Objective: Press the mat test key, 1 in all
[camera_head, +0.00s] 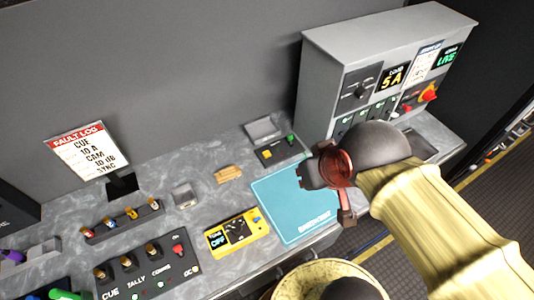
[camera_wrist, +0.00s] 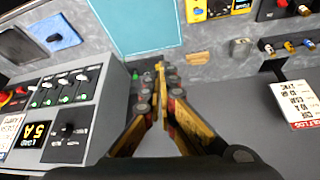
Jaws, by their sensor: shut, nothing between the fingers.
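A teal mat (camera_head: 290,208) lies on the grey counter; it also shows at the top of the wrist view (camera_wrist: 135,28). Behind it is a small dark box (camera_head: 279,150) with a green and a yellow button. I cannot read any label that names the mat test key. My gripper (camera_head: 346,215) is over the mat's right side in the head view, partly hidden by my wrist. In the wrist view its fingers (camera_wrist: 160,70) are shut and empty, and they cover part of the dark box beyond the mat edge.
A tall grey cabinet (camera_head: 345,65) with switches and a red knob stands at the back right. A yellow meter (camera_head: 237,233), a tan block (camera_head: 228,173), a switch panel (camera_head: 148,268) and a fault log sign (camera_head: 92,150) are on the left. Bare counter lies between them.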

